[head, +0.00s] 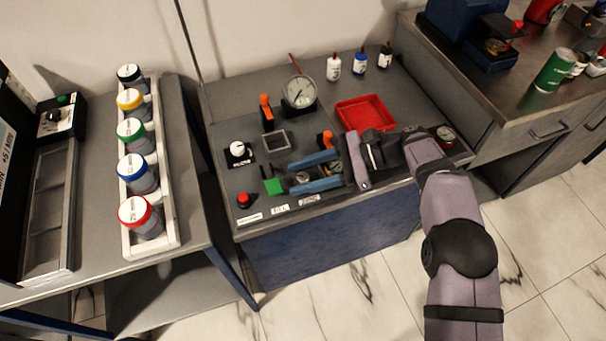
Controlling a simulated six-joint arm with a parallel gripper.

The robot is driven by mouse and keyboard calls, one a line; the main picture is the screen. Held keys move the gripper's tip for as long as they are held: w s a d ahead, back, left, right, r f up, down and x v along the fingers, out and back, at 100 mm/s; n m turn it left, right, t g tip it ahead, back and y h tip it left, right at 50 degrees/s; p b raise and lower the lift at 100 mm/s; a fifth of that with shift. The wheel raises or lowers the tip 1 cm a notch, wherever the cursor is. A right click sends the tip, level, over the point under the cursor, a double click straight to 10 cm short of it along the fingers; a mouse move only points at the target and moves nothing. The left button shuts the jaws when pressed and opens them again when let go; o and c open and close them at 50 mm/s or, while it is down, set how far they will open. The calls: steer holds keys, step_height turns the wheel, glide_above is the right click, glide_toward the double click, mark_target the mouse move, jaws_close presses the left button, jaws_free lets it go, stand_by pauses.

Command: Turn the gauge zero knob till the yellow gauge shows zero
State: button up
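A round gauge (299,91) with a pale face and dark needle stands at the back of the bench; its reading is too small to make out, and I see no clear yellow on it. My gripper (291,179) reaches in from the right, low over the bench front. Its two blue fingers are spread apart. A small round greyish knob (303,178) shows between them; I cannot tell whether the fingers touch it, or whether it is the zero knob. A green block-like part (272,186) is just left of the fingertips.
An orange lever (265,108), another orange handle (326,139), a white knob (238,149) and a red button (244,200) stand around the gripper. A red tray (366,113) lies behind it. Several small bottles line the back. A rack of capped jars (168,215) is at left.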

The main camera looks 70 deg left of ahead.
mark_target(334, 167)
steer(key=shift+b+v, duration=0.55)
steer(key=shift+v, duration=3.15)
steer(key=w+d+t, duration=0.1)
steer(key=w, duration=0.2)
steer(key=w+d+t+y, duration=0.1)
steer(key=w+d, duration=0.1)
steer(key=w, duration=0.1)
steer(key=w+d+m+t, duration=0.1)
steer(key=w+d, duration=0.1)
steer(key=w, duration=0.2)
steer(key=shift+d, duration=0.1)
steer(key=w+d+f+t+h, duration=0.1)
steer(key=w+d+t, duration=0.4)
steer(key=d, duration=0.8)
steer(key=w+d+f+t, duration=0.15)
steer(key=w+d, duration=0.45)
steer(key=d, duration=0.8)
steer(key=s+d+f+n+t+h+p, duration=0.15)
steer(key=s+d, duration=0.35)
steer(key=d, duration=0.7)
steer(key=s+d+n+t+h, duration=0.2)
steer(key=s+d+n, duration=0.15)
steer(key=d, duration=0.75)
step_height(334, 167, up, 16)
steer(key=m+p, duration=0.1)
steer(key=p, duration=1.4)
steer(key=shift+s, duration=0.3)
